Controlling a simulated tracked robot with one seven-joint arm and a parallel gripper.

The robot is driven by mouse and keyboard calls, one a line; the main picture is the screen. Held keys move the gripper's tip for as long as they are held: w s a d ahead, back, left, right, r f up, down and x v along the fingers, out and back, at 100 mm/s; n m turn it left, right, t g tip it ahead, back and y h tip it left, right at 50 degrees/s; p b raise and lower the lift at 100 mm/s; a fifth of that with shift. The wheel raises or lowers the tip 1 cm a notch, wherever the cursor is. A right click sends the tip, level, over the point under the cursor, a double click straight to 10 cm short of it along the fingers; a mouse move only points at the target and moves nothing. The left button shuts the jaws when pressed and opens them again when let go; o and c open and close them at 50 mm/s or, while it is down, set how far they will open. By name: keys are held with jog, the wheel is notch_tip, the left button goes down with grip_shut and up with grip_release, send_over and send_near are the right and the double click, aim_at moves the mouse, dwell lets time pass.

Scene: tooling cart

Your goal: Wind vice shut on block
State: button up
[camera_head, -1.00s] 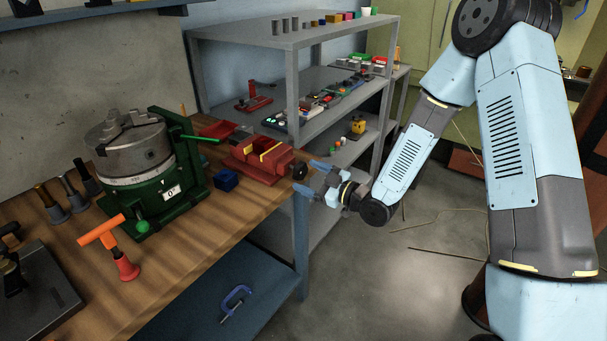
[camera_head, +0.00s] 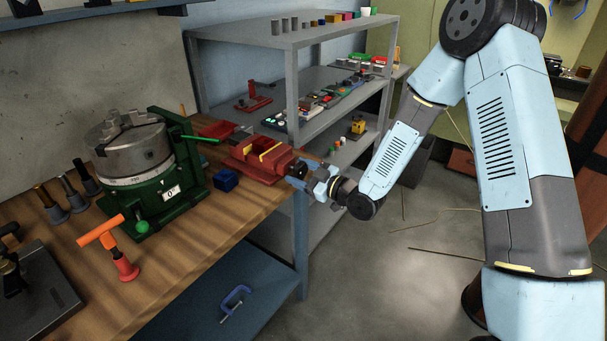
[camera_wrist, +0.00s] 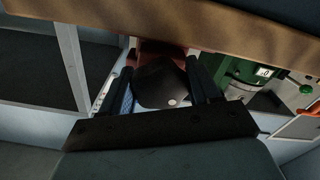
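The red vice (camera_head: 258,163) with yellow jaw faces is on the bench near its right edge. Its dark round handwheel (camera_head: 298,169) faces my arm. A dark blue block (camera_head: 226,180) rests on the bench beside the vice; I cannot tell whether anything is between the jaws. My gripper (camera_head: 308,173) is at the handwheel. In the wrist view the dark handwheel (camera_wrist: 160,84), with a small pale spot, sits between my two spread fingers. A narrow gap shows beside the left finger, so the gripper looks open around it. The vice body is mostly hidden there.
A green rotary table with a grey chuck (camera_head: 135,155) stands left of the vice. An orange-handled tool (camera_head: 112,245) stands in front of it. A grey shelf unit (camera_head: 300,45) with small parts is behind. A blue clamp (camera_head: 235,298) lies on the lower shelf.

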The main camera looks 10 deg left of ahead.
jog(key=shift+s+a+f, duration=0.1)
jog(key=shift+s, duration=0.05)
jog(key=c, duration=0.3)
jog(key=shift+d, duration=0.45)
jog(key=shift+c, duration=0.2)
jog(key=shift+a, duration=0.45)
jog(key=shift+s+a+m, duration=0.1)
jog(key=shift+m, duration=0.3)
jog(key=m, duration=0.5)
jog(key=shift+s, duration=0.15)
jog(key=shift+s+a+m, duration=0.1)
jog(key=shift+m, duration=2.6)
